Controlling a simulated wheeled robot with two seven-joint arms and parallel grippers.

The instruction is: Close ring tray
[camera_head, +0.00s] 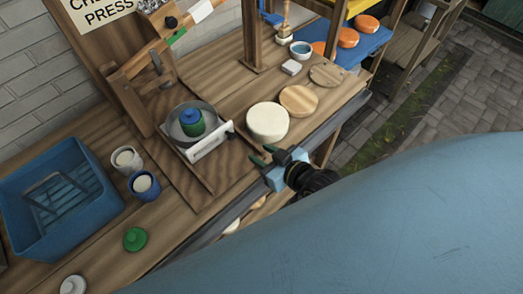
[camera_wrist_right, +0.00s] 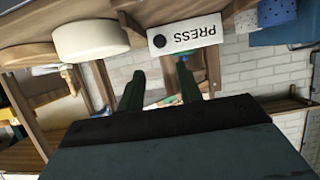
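The ring tray's white front (camera_head: 210,141) stands out at the foot of the wooden press. A metal ring (camera_head: 184,138) sits in it around a blue jar with a green band (camera_head: 192,121). In the right wrist view, the white front (camera_wrist_right: 199,38) carries the word PRESS and a black knob, upside down. My right gripper (camera_head: 265,154) is at the counter's front edge, to the right of the tray front and apart from it. Its two dark green fingers (camera_wrist_right: 160,92) are spread with nothing between them. My left gripper is not in view.
A cream cheese wheel (camera_head: 267,121) and a wooden disc (camera_head: 299,100) lie right of the tray. Left are two cups (camera_head: 144,185), a green lid (camera_head: 135,239) and a blue crate (camera_head: 88,215). A wooden post (camera_head: 251,35) rises behind.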

